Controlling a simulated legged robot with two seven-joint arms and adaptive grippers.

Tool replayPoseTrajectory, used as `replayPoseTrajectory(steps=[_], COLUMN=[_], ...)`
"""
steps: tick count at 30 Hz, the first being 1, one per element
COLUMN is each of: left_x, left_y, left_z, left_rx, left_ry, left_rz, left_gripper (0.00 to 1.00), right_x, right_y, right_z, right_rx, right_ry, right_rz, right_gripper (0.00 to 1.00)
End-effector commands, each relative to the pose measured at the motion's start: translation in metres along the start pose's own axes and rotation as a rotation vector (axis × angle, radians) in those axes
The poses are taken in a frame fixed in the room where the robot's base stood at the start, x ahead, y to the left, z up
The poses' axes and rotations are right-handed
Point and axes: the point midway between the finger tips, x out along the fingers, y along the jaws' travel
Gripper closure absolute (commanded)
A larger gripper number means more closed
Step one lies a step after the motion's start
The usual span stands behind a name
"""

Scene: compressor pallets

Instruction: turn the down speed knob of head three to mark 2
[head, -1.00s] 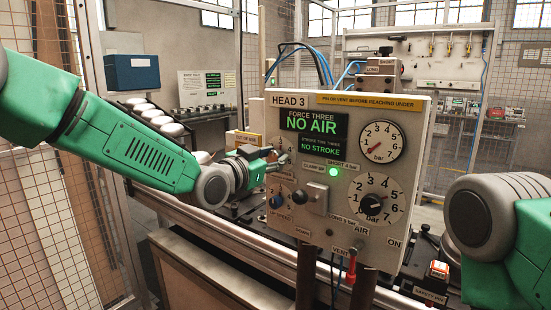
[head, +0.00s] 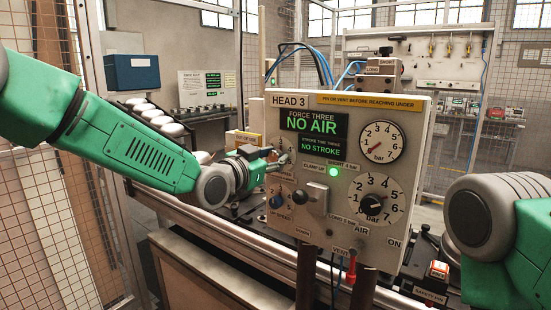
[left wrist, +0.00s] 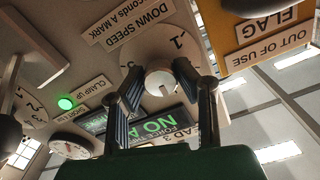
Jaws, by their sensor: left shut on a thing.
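The HEAD 3 panel (head: 290,101) stands upright in front of me, with a NO AIR display (head: 311,126). My left gripper (head: 283,159) reaches the panel's left side from the left, and its arm hides part of that edge. In the left wrist view, my left gripper (left wrist: 158,82) has a finger on either side of a pale round knob (left wrist: 160,78) on a numbered white dial, and is shut on it. The DOWN SPEED label (left wrist: 139,24) is beside that dial. A 1 shows on the dial; the other marks are partly hidden, and I cannot read the knob's setting. My right gripper is out of view.
A grey square-topped control (head: 318,197) and a black knob on a bar dial (head: 373,204) stand out from the panel. A red lever (head: 350,268) hangs below. A rail (head: 215,229) runs beneath my left arm.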

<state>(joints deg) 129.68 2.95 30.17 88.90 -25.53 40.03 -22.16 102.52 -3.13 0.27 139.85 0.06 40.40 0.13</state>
Motion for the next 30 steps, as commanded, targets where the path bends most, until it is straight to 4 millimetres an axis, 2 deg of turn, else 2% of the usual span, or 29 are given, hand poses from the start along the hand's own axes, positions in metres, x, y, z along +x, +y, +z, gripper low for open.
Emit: replayPoseTrajectory(steps=[1,7,8,9,18,22,26,30], left_x=[-0.001,-0.001,-0.001,-0.001,0.001,-0.006,-0.025,-0.056], left_y=[0.003,0.003,0.003,0.003,0.002,0.002,0.001,0.001], left_z=[0.006,0.006,0.006,0.006,0.002,0.001,0.001,0.002], left_rx=[-0.002,-0.002,-0.002,-0.002,0.000,0.001,0.000,-0.001], left_ry=[-0.012,-0.012,-0.012,-0.013,-0.006,-0.004,-0.004,-0.007], left_rz=[0.006,0.006,0.006,0.006,0.003,0.002,0.002,0.002], left_gripper=[1.00,1.00,0.67,0.53,0.52,0.52,0.52,0.52], right_x=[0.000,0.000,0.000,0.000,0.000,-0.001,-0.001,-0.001], right_y=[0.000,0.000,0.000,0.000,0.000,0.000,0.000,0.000], right_z=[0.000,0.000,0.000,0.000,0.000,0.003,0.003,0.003], right_rx=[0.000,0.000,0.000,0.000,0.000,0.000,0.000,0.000], right_ry=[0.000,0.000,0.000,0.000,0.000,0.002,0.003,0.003], right_rz=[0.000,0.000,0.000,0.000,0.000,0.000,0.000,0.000], right_gripper=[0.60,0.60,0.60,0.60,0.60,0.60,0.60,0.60])
